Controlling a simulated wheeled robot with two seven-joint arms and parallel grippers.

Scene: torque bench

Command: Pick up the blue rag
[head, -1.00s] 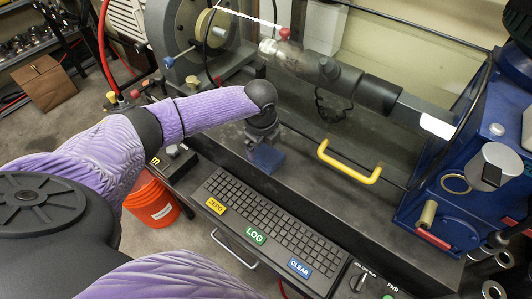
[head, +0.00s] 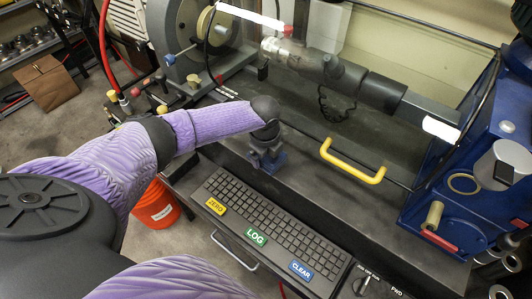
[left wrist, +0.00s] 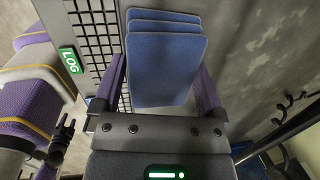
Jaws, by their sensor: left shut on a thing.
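The blue rag (head: 279,158) is a small folded cloth on the dark bench ledge, just behind the keyboard. In the left wrist view the rag (left wrist: 165,60) shows as several stacked blue layers between the two purple fingers. My left gripper (head: 268,157) reaches down onto the rag from above and is shut on it; it also shows in the left wrist view (left wrist: 160,95). The gripper hides much of the rag in the head view. The rag appears still at ledge height.
The black keyboard (head: 270,222) lies just in front of the gripper. A yellow handle (head: 352,162) on the clear guard is to the right. The blue machine housing (head: 455,195) stands at the far right. An orange bucket (head: 157,205) is on the floor at left.

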